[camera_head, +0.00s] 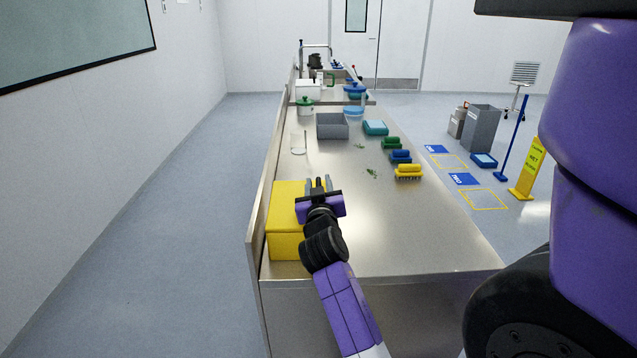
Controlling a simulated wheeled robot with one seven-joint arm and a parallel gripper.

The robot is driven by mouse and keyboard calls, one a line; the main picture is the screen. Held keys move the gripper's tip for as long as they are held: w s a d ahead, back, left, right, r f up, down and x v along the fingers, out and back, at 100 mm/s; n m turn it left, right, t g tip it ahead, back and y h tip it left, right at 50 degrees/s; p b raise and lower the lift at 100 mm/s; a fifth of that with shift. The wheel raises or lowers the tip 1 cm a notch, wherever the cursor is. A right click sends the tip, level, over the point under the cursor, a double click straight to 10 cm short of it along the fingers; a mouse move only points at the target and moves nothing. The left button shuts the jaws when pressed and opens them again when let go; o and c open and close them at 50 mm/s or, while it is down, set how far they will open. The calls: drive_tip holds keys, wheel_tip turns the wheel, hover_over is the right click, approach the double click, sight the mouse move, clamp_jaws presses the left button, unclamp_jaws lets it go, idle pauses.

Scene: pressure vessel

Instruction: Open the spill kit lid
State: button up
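The yellow box (284,218), which looks like the spill kit, sits at the near left end of the steel counter against its raised left edge. Its yellow top looks flat and closed. My arm hides the right part of the box. My gripper (319,183) is over the box's right side, with its fingers pointing away toward the far end of the counter. The fingers look spread apart with nothing between them. I cannot tell whether the gripper touches the lid.
The steel counter (420,235) is bare to the right of my arm. Farther along are a grey bin (332,126), a clear scoop-like item (298,144), and yellow (408,171), blue (400,157) and green (391,143) brushes. A yellow wet-floor sign (527,175) stands on the floor at right.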

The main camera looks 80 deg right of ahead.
clamp_jaws()
drive_tip(key=shift+s+d, duration=0.1)
idle(1.4)
